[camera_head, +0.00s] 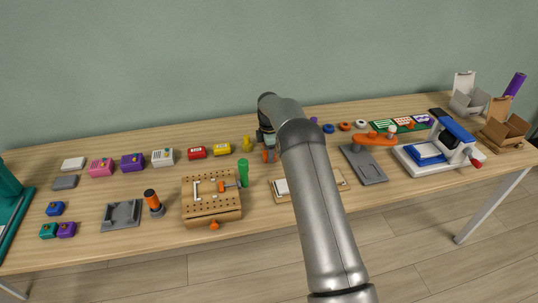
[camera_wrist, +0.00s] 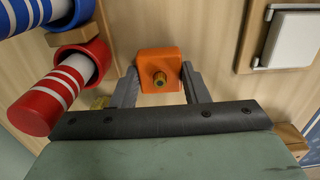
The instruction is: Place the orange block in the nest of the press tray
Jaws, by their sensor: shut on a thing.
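The orange block (camera_wrist: 160,62), with a brass knob on its near face, is between the two fingers of my gripper (camera_wrist: 160,88) in the wrist view. My gripper is shut on it. In the head view my gripper (camera_head: 268,148) is over the middle of the table, with a small orange part of the block (camera_head: 265,156) showing. My arm hides part of the table there. The white press (camera_head: 440,155) with blue parts and a red knob stands at the right; a blue tray-like piece (camera_head: 426,151) sits on its base. I cannot make out its nest.
A wooden pegboard block (camera_head: 212,212) and green cylinder (camera_head: 243,172) stand left of my arm. A grey plate with an orange lever (camera_head: 365,165) lies between my arm and the press. Red and blue striped cylinders (camera_wrist: 45,105) are close left in the wrist view; a wood-framed white plate (camera_wrist: 293,40) is right.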

